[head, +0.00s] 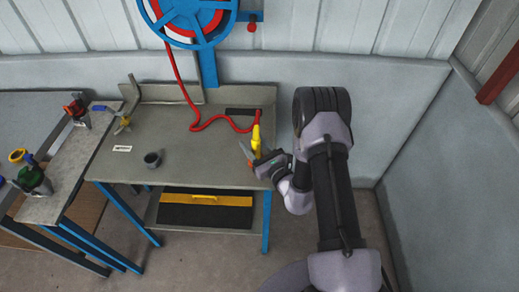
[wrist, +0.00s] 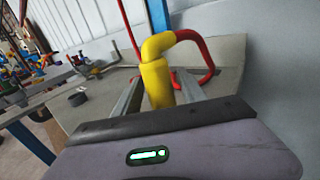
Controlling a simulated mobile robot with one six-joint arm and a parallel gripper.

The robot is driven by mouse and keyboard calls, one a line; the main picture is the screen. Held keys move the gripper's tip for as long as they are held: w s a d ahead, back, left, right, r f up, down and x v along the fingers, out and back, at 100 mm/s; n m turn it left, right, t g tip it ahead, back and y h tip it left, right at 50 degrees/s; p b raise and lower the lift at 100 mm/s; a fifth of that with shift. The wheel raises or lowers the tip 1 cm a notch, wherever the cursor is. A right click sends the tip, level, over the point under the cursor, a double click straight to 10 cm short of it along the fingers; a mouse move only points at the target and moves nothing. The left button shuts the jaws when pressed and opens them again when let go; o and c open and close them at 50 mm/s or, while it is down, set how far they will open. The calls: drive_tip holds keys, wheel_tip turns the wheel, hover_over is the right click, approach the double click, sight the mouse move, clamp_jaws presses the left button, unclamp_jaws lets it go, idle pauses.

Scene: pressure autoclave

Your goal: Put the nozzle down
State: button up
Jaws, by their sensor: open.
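The nozzle (head: 257,138) is yellow and stands near the right end of the grey workbench (head: 195,170), joined to a red hose (head: 207,121). In the wrist view the nozzle (wrist: 157,75) rises between the two grey fingers of my gripper (wrist: 157,92), with its bent top leading to the red hose on the right. My gripper (head: 253,155) is open at the nozzle, over the bench's right end. The nozzle's lower end is hidden behind my gripper body in the wrist view, so I cannot tell what it rests on.
A blue hose reel (head: 188,18) hangs on the wall above the bench. A side table (head: 50,205) with fittings stands at the left. The bench middle is clear.

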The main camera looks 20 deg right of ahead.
drive_tip(key=v, duration=1)
drive_tip(key=shift+p, duration=0.35)
drive_tip(key=s+a+r+n+g+y, duration=0.1)
drive_tip(key=a+r+n+g+y, duration=0.3)
drive_tip(key=a+r+n+y, duration=0.7)
drive_tip(key=s+a+r+n+g, duration=0.8)
drive_tip(key=s+r+g, duration=0.3)
drive_tip(key=s+g, duration=0.1)
drive_tip(key=s+d+n+g+h, duration=0.25)
drive_tip(key=s+n+h, duration=0.35)
drive_tip(key=s+h, duration=0.3)
drive_tip(key=d+r+n+t+h+b, duration=0.1)
drive_tip(key=d+r+n+t+h, duration=0.2)
drive_tip(key=d+t, duration=0.4)
drive_tip(key=shift+s+d+r+h+b, duration=0.3)
drive_tip(key=shift+d+r+h, duration=0.15)
drive_tip(key=shift+d+h, duration=0.75)
